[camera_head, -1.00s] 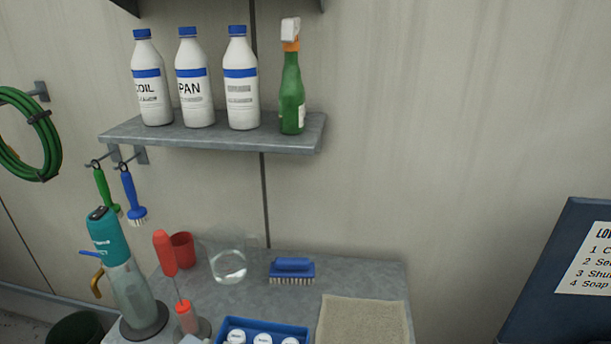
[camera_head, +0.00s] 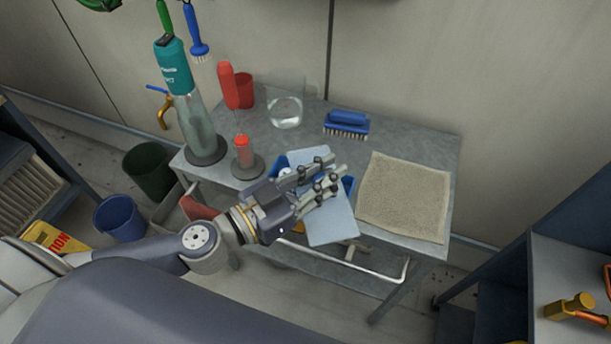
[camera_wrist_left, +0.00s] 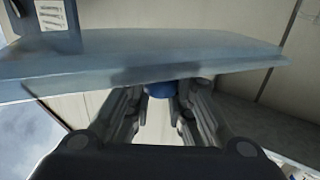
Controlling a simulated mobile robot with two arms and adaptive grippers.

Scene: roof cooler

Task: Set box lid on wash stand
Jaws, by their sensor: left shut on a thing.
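The box lid (camera_head: 328,222) is a flat, pale blue-grey panel. In the head view my left gripper (camera_head: 322,181) is shut on it and lies across it, hiding its middle. The lid is tilted at the front edge of the wash stand (camera_head: 237,203), a grey metal table. A blue box (camera_head: 347,184) on the stand shows partly behind the lid and fingers. In the left wrist view the lid (camera_wrist_left: 200,57) spans the picture beyond the fingers (camera_wrist_left: 160,100), with a small blue part between them. My right gripper is not in view.
A tan mat (camera_head: 405,195) covers the stand's right side. Bare top shows around the brush.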

